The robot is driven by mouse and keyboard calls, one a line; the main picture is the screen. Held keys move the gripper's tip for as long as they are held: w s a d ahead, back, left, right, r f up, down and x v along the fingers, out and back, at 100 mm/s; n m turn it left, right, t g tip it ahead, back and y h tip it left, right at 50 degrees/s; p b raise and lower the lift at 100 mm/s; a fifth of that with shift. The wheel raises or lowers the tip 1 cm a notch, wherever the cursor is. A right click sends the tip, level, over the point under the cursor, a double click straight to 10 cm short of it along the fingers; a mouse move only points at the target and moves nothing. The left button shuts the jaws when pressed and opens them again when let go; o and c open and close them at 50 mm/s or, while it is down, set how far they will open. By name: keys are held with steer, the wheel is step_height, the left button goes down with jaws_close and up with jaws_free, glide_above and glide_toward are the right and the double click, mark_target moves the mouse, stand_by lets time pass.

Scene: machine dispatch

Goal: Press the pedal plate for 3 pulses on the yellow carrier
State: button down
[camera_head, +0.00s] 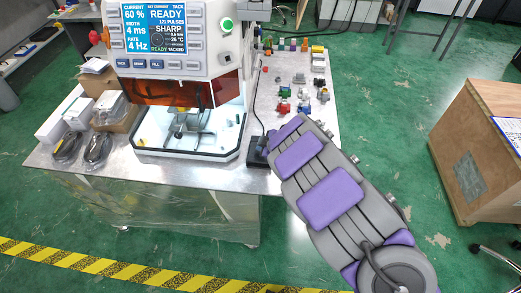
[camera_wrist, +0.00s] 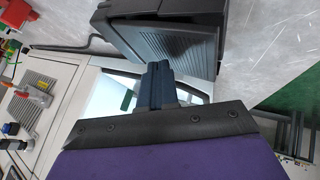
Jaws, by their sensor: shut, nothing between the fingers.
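The black pedal (camera_head: 256,152) sits on the table's front edge, right of the machine (camera_head: 185,45). In the wrist view, its ribbed pedal plate (camera_wrist: 178,42) fills the top middle. My gripper (camera_wrist: 158,68) is shut and empty, its fingertips right by the plate's lower edge; I cannot tell whether they touch it. In the head view my arm hides the fingertips.
Several small coloured parts (camera_head: 300,78) stand on the table's right side, a yellow one (camera_head: 318,48) at the back. Boxes and dark packets (camera_head: 98,148) lie at the left. A wooden crate (camera_head: 480,150) stands at the right. The green floor between is clear.

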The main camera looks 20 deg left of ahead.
steer(key=shift+w+r+p, duration=0.1)
steer(key=shift+r+p, duration=0.45)
steer(key=r+p, duration=0.1)
steer(key=p, duration=0.1)
steer(key=r+p, duration=0.4)
steer(key=shift+w+a, duration=0.1)
steer(key=shift+w, duration=0.15)
stand_by(2.5)
